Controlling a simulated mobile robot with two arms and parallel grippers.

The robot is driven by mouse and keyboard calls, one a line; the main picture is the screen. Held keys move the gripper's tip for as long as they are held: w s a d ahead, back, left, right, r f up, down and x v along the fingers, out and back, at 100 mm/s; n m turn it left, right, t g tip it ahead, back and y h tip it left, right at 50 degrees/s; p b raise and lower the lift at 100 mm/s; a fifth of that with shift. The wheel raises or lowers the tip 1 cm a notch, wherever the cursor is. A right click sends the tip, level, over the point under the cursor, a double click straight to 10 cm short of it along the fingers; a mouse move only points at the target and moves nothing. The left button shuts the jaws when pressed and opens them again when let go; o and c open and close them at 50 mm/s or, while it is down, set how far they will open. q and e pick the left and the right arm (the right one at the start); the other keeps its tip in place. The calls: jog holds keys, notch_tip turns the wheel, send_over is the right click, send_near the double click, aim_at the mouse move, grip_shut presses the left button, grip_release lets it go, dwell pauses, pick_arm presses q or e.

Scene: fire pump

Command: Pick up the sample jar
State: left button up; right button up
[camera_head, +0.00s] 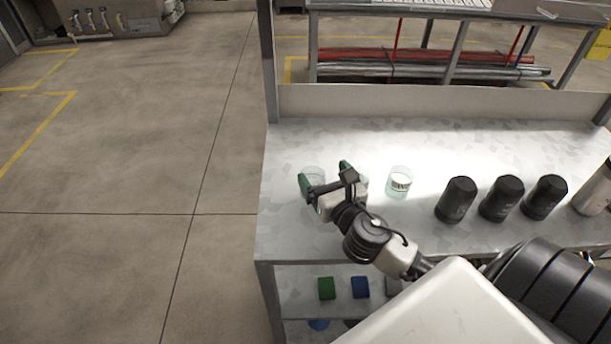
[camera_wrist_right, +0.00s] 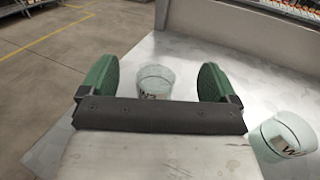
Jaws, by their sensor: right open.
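A clear glass jar (camera_head: 315,175) stands on the metal shelf, partly hidden by my right gripper in the head view. It shows between the open fingers in the right wrist view (camera_wrist_right: 155,82), with dark lettering on its side. My right gripper (camera_head: 326,175) is open, with one green finger pad on either side of this jar; I cannot tell whether either pad touches it. A second clear jar with a printed label (camera_head: 399,183) stands to the right, and also shows in the right wrist view (camera_wrist_right: 286,136). My left gripper is not in view.
Several black cylinders (camera_head: 456,199) stand in a row to the right on the shelf top (camera_head: 285,235). A pale bottle (camera_head: 594,190) is at the right edge. Green (camera_head: 326,288) and blue (camera_head: 360,287) blocks lie on the lower shelf. A raised back panel (camera_head: 430,103) runs behind.

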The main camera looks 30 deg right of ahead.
jog(key=b, duration=0.2)
send_near(308, 172)
jog(key=w, duration=0.3)
jog(key=w+p, duration=0.1)
jog(key=shift+w+d+r, duration=0.1)
jog(key=shift+w+d, duration=0.2)
jog(key=shift+d, duration=0.05)
jog(key=w, duration=0.3)
jog(key=shift+w+d, duration=0.1)
jog(key=shift+d, duration=0.15)
jog(key=shift+w, duration=0.15)
jog(key=c, duration=0.9)
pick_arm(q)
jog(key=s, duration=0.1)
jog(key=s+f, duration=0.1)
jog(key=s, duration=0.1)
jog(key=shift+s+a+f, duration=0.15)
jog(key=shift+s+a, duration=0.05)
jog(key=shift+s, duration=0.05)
pick_arm(e)
jog(key=shift+c, duration=0.9)
